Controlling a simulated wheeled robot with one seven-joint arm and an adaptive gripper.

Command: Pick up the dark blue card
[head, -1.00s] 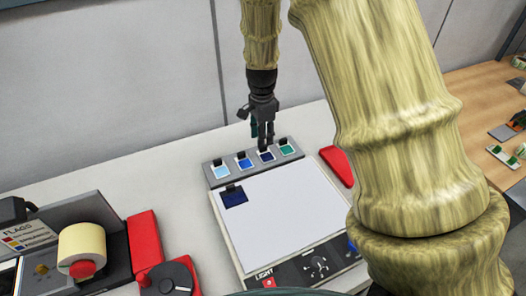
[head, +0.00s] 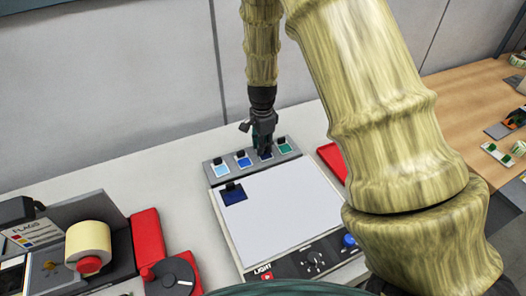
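A grey rack (head: 212,172) behind the light panel holds a row of cards. In its third slot from the left is a dark blue card (head: 266,158), mostly hidden by my gripper (head: 263,151). The gripper points down, with its fingertips at the black tab at the top of that card. Whether the fingers are apart or closed on the tab is too small to tell. Another dark blue piece (head: 233,196) with a black tab lies on the top left corner of the white light panel (head: 285,212).
The rack also holds a light blue card (head: 221,171), a blue card (head: 244,162) and a green card (head: 285,149). A red tray (head: 332,160) lies right of the rack, partly behind my arm. A tape roll (head: 88,243) and red-and-black equipment stand at lower left.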

